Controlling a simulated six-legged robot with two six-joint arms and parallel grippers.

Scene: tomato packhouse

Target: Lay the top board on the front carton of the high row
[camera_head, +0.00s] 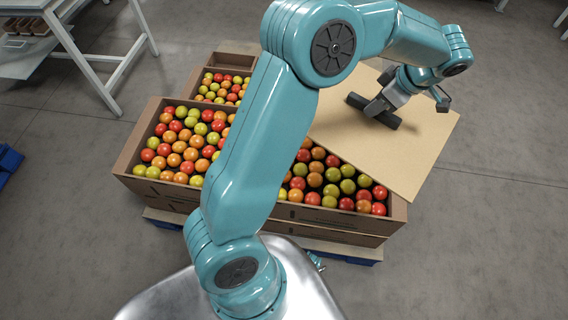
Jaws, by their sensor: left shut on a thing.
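My left gripper (383,107) is shut on the top board (418,152), a flat tan sheet, at a dark bar on its upper face. The board is askew over the back part of the right-hand open carton (335,222); I cannot tell whether it touches it. Red, orange and yellow-green tomatoes show in this carton's front part. To its left, the other front carton (150,187) is open, full of tomatoes and looks higher. My left arm hides where the two cartons meet. My right gripper is out of view.
A smaller-looking open carton (232,66) of tomatoes stands behind the left front carton. Blue pallet parts (345,258) show beneath the cartons. A white-framed table (90,55) stands at the upper left. The floor at the right is clear.

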